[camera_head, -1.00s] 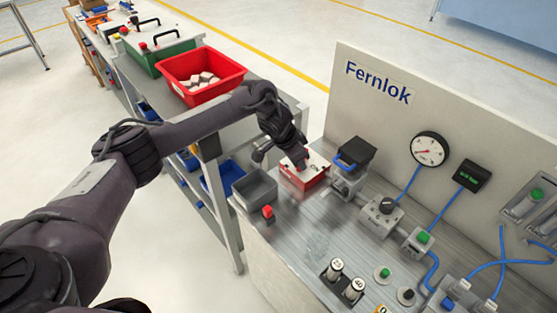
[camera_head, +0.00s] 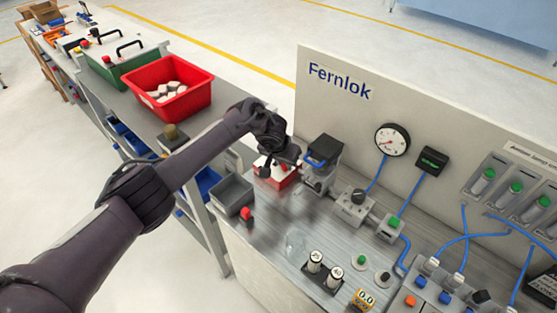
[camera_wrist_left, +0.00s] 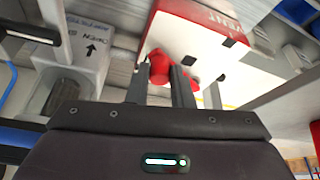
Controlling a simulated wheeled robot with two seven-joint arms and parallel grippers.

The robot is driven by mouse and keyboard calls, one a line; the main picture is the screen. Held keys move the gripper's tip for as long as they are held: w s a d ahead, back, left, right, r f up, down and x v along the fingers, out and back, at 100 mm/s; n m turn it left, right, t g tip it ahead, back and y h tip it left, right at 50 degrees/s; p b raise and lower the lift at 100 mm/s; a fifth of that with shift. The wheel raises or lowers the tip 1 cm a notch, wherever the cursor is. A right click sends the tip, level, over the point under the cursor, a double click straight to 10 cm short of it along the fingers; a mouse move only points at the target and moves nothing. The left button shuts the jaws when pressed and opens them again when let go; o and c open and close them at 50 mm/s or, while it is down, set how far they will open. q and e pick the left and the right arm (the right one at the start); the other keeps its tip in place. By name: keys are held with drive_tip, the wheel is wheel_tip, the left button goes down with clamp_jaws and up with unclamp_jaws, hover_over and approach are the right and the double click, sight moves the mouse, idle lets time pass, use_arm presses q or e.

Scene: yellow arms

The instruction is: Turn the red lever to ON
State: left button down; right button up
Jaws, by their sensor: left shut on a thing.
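A red and white box (camera_head: 283,179) stands on the metal bench, left of the grey fixture with the black and blue top. My left gripper (camera_head: 268,166) is over this box and hides much of it. In the left wrist view, the box's white face (camera_wrist_left: 215,35) carries red and white lettering. A red lever (camera_wrist_left: 158,66) shows there between the two dark fingers, and my left gripper (camera_wrist_left: 160,85) is shut on it. Part of the red lever is hidden by the fingers, and I cannot read any ON mark. My right gripper is not in view.
A grey bin (camera_head: 232,194) and a red knob (camera_head: 246,213) are near the bench's left edge. The grey fixture (camera_head: 320,165) is close on the right. A red tray (camera_head: 172,88) stands on the side bench. The panel (camera_head: 400,95) rises behind.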

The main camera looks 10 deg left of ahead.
use_arm(q)
drive_tip(key=shift+w+d+r, duration=0.1)
drive_tip(key=c, duration=1.3)
unclamp_jaws()
drive_tip(key=shift+v, duration=3.85)
